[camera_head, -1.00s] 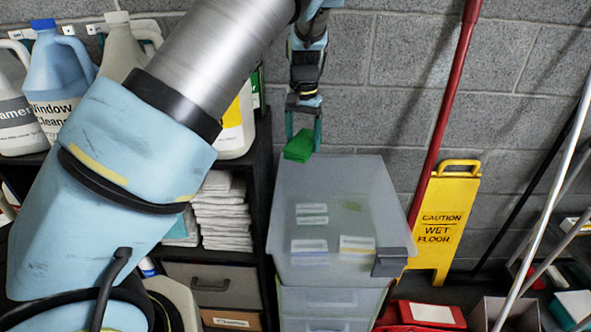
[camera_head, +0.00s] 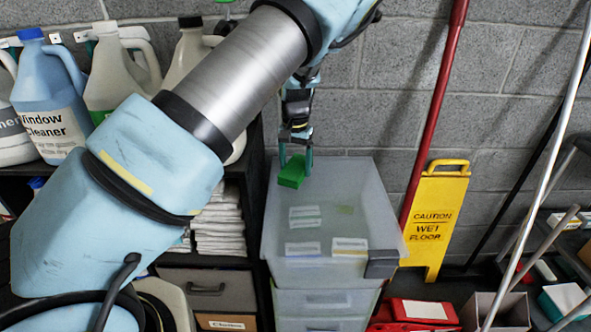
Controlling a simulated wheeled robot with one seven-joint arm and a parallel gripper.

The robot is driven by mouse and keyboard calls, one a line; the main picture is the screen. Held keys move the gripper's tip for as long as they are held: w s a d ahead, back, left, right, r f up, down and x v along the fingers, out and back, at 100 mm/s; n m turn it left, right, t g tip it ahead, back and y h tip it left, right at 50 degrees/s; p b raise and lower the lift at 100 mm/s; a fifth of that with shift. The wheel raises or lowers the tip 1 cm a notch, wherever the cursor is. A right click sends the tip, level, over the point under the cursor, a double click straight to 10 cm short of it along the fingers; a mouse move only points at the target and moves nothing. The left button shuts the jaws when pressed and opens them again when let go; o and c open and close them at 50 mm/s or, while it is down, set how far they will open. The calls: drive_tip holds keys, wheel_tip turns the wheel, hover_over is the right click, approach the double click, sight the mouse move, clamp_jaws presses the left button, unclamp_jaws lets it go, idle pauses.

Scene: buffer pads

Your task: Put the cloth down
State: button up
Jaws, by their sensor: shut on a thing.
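The green cloth (camera_head: 291,174), a small folded block, is at the far left part of the clear plastic bin's top. My gripper (camera_head: 296,160) points down from above and is shut on the cloth. From this angle I cannot tell whether the cloth touches the bin or hangs just above it. The translucent bin (camera_head: 335,215) has white labels on it and a dark latch at its front right corner.
A dark shelf with jugs, including a blue window cleaner jug (camera_head: 55,105), and stacked white cloths (camera_head: 218,225) stands at left. A red pole (camera_head: 436,110) and yellow wet floor sign (camera_head: 436,220) stand right of the bin. Poles and boxes fill the far right.

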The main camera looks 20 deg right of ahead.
drive_tip(key=shift+f+p, duration=0.3)
drive_tip(key=shift+f, duration=0.75)
drive_tip(key=shift+f, duration=0.2)
drive_tip(key=o, duration=1.2)
drive_tip(key=shift+c, duration=0.2)
